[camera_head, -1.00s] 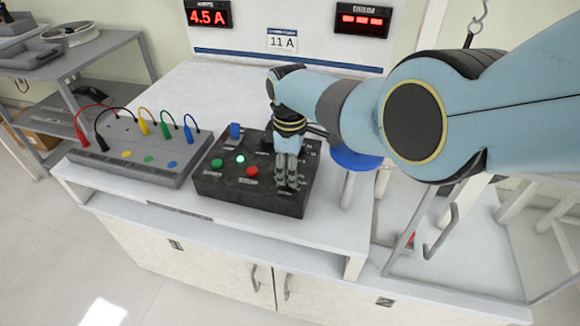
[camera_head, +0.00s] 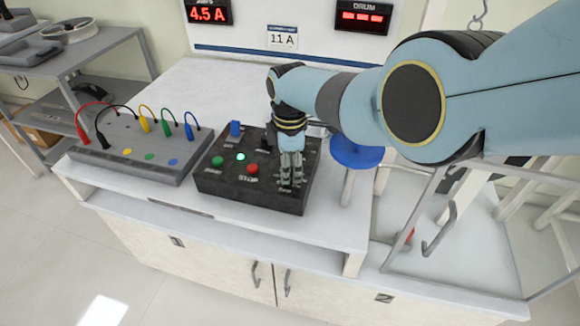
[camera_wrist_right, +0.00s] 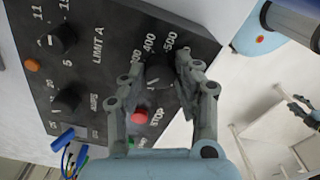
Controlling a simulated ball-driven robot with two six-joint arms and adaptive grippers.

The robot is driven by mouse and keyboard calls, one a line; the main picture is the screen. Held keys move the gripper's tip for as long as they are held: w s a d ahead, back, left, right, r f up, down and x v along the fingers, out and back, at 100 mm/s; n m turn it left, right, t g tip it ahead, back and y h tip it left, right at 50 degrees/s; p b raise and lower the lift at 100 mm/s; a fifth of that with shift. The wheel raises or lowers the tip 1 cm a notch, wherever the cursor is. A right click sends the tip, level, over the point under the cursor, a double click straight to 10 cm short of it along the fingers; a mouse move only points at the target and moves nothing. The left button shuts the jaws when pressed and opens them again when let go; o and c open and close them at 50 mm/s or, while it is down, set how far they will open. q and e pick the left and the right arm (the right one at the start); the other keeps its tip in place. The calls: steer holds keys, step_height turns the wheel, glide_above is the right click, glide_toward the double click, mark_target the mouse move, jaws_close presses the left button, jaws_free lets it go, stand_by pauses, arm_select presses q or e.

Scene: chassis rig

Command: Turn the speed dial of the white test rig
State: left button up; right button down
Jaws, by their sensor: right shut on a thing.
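The white test rig (camera_head: 215,90) carries a dark control box (camera_head: 250,196). My right gripper (camera_head: 291,186) reaches down onto the right part of the box's top. In the right wrist view, its two fingers (camera_wrist_right: 161,70) are shut on the sides of a black dial (camera_wrist_right: 158,76), beside scale numbers 400 and 500. The fingers hide part of the dial, and its pointer is not clear. A small jointed dark shape at the right edge of the wrist view looks like my left gripper (camera_wrist_right: 302,108); its jaws are too small to read.
A red STOP button (camera_head: 252,169) and a green button (camera_head: 218,161) sit left of the gripper. Two other dials, LIMIT A (camera_wrist_right: 58,40) and another (camera_wrist_right: 66,99), are nearby. The left display (camera_head: 208,12) reads 4.5 A; the DRUM display (camera_head: 360,17) shows dashes.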

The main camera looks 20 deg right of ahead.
steer(key=c, duration=0.9)
jaws_free()
steer(key=shift+c, duration=0.2)
steer(key=shift+r, duration=0.7)
step_height(320, 180, up, 11)
steer(key=shift+f, duration=0.2)
